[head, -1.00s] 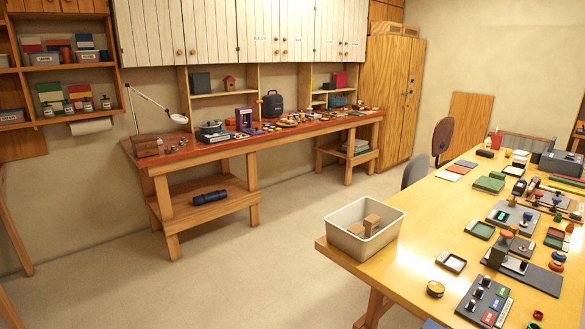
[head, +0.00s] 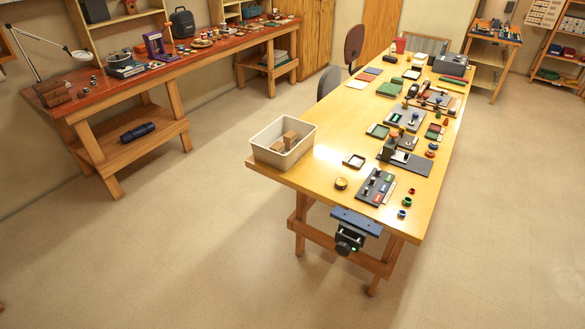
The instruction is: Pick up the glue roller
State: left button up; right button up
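I cannot pick out a glue roller for certain; the small items on both benches are too small to tell apart. The yellow worktable (head: 330,205) carries many small tools and pads. Near its front end lie a dark board with coloured labels (head: 375,187), a round brass-coloured tin (head: 341,183) and a small dark-rimmed tray (head: 354,161). A dark plate with an upright tool (head: 405,161) lies behind them. Neither of my grippers shows in the head view.
A pale bin (head: 262,154) with brown blocks stands at the table's left corner. A blue-topped vise (head: 352,228) juts from the table's front. A red-topped bench (head: 115,90) runs along the left wall. Chairs (head: 328,82) stand at the table's far left side. The floor in front is clear.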

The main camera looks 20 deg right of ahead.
aim_at(417, 65)
jog(key=z, duration=1.35)
